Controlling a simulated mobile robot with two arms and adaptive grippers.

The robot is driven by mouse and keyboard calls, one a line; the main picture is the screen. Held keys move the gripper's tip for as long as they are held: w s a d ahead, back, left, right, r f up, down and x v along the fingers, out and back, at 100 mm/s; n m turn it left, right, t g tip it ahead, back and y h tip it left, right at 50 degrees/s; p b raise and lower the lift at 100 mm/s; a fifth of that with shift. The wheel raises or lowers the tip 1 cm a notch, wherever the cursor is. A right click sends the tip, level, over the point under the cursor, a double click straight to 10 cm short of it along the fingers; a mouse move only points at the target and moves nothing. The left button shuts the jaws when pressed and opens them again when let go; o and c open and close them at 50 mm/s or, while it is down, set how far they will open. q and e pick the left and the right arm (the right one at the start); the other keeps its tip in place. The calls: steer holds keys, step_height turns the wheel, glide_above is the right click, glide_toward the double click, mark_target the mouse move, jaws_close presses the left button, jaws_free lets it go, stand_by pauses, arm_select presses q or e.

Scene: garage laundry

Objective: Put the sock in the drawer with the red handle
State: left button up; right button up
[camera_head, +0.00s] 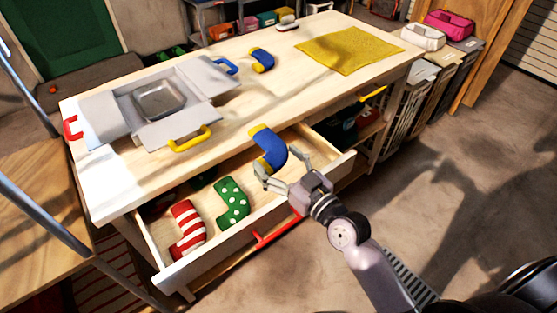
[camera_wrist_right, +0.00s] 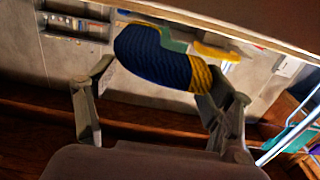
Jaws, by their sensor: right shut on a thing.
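A blue sock with yellow ends (camera_head: 272,148) is held in my right gripper (camera_head: 283,171), above the open drawer. It also shows between the fingertips in the right wrist view (camera_wrist_right: 155,57). The drawer (camera_head: 222,246) is pulled out and has a red handle (camera_head: 276,230) on its front. Inside it lie a red-and-white striped sock (camera_head: 188,229) and a green sock with white dots (camera_head: 232,200), to the left of the gripper. A second blue-and-yellow sock (camera_head: 262,60) lies on the tabletop. My left gripper is not in view.
The wooden table (camera_head: 270,100) carries a grey open box-like piece (camera_head: 205,85) with a metal tray (camera_head: 159,98) and a yellow cloth (camera_head: 349,49). A yellow handle (camera_head: 191,140) lies near the front edge. The drawer's right part is bare.

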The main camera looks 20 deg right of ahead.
steer(key=shift+f, duration=0.3)
steer(key=o, duration=1.1)
steer(key=shift+r, duration=0.15)
steer(key=shift+r, duration=0.4)
steer(key=shift+s+d+r+p, duration=0.1)
steer(key=shift+s+r+p, duration=0.05)
steer(key=shift+p, duration=0.2)
steer(key=b+v, duration=0.2)
steer(key=v, duration=0.9)
steer(key=shift+s, duration=0.35)
